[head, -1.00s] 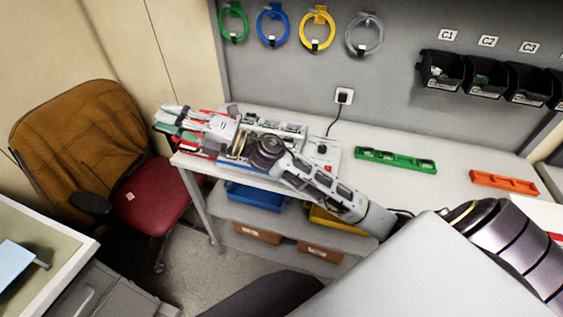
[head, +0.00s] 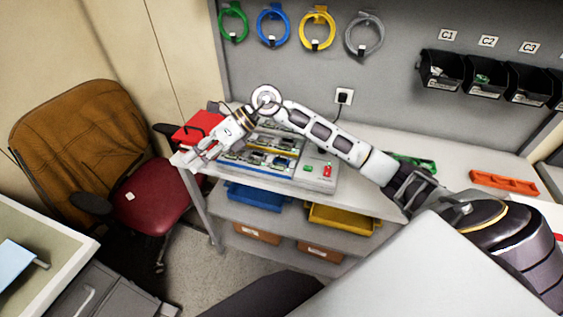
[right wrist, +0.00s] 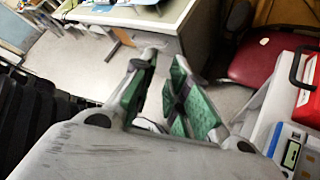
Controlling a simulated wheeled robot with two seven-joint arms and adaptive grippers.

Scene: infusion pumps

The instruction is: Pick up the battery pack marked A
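My right gripper (head: 200,156) is at the left end of the workbench in the head view, with the arm reaching over from the right. In the right wrist view its two fingers with green pads (right wrist: 160,97) stand apart, with nothing between them. Several pump units or packs lie in a blue-edged holder (head: 262,150) just right of the gripper. A grey box (head: 317,176) beside it carries a small green part and a red part. No letter A is readable, so I cannot tell which thing is the marked pack. My left gripper is not in view.
A red case (head: 197,127) stands at the bench's back left corner; it also shows in the right wrist view (right wrist: 308,75). A green tray (head: 415,162) and an orange tray (head: 503,182) lie to the right. A red-seated chair (head: 150,195) stands left of the bench.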

